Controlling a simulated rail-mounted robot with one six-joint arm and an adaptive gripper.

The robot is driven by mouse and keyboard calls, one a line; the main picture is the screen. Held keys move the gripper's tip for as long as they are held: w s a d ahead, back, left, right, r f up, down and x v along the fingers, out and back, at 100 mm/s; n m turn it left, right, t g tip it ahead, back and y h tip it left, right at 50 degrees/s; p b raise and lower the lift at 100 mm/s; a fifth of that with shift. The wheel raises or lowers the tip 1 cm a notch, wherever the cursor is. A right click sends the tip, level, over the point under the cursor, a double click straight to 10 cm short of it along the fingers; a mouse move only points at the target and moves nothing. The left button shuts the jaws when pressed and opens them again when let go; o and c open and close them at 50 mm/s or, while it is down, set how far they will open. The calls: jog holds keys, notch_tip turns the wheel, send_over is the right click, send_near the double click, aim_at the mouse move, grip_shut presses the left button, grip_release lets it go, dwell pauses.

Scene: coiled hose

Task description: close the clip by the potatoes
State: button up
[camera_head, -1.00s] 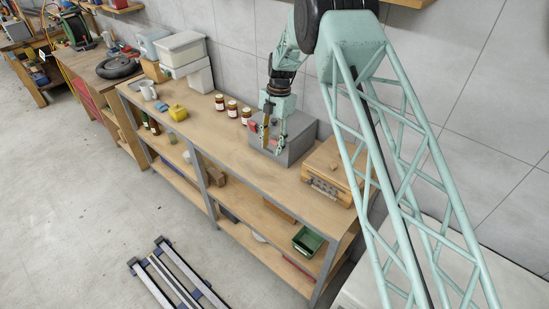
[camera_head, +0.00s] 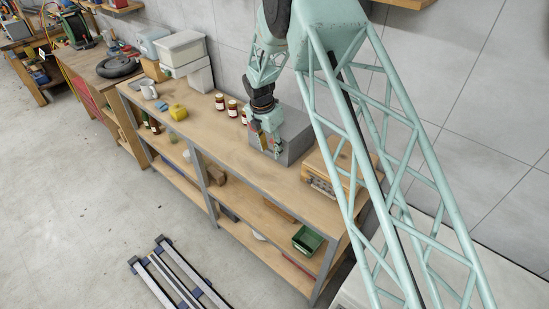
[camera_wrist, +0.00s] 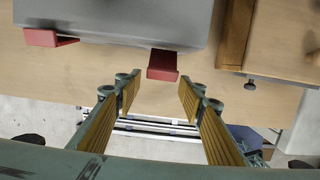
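A grey box (camera_head: 292,138) stands on the workbench, and its grey side fills the top of the wrist view (camera_wrist: 120,18). Two red clips stick out from its edge in the wrist view: a left one (camera_wrist: 45,38) and a right one (camera_wrist: 163,65). I cannot make out potatoes in either view, so I cannot tell which clip is by them. My gripper (camera_wrist: 158,93) is open and empty, its two ribbed yellow pads spread apart. In the wrist picture the right clip lies just above the gap between the fingertips. In the head view my gripper (camera_head: 265,140) is at the box's front side.
The wooden workbench (camera_head: 215,133) carries a wooden drawer box (camera_head: 328,165) right of the grey box. Jars (camera_head: 232,108), a yellow object (camera_head: 178,112) and a white mug (camera_head: 148,90) stand to the left. A green bin (camera_head: 307,240) sits on the lower shelf.

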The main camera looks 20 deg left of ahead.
jog(key=shift+s+a+f+t+h, duration=0.15)
jog(key=shift+f+t+h, duration=0.3)
jog(key=shift+t, duration=0.4)
jog(key=shift+s+f+t+h, duration=0.1)
jog(key=shift+f+t+h, duration=0.15)
jog(key=shift+f+t, duration=0.45)
jog(key=shift+f+t+h+b, duration=0.4)
jog(key=shift+f+t+b, duration=0.05)
jog(key=shift+t+b, duration=0.8)
jog(key=shift+w+f+t+h+b, duration=0.2)
jog(key=shift+f+t+h+b, duration=0.35)
jog(key=shift+t+b, duration=0.65)
jog(key=shift+w+d+f+t+h+b, duration=0.15)
jog(key=shift+w+f+t+h+b, duration=0.2)
jog(key=shift+t+b, duration=0.35)
jog(key=shift+w+d+f+t+h+b, duration=0.1)
jog(key=shift+f+t+b, duration=0.35)
jog(key=shift+t, duration=0.35)
jog(key=shift+w+d+f+t+h, duration=0.1)
jog(key=shift+w+f+t+h, duration=0.1)
jog(key=shift+t, duration=0.35)
jog(key=shift+w+d+f+t+h, duration=0.1)
jog(key=shift+w+f+t+h, duration=0.1)
jog(key=shift+t, duration=0.35)
jog(key=shift+w+d+f+t+h, duration=0.2)
jog(key=shift+w+t+h, duration=0.2)
jog(key=shift+t, duration=0.5)
jog(key=shift+s+a, duration=0.1)
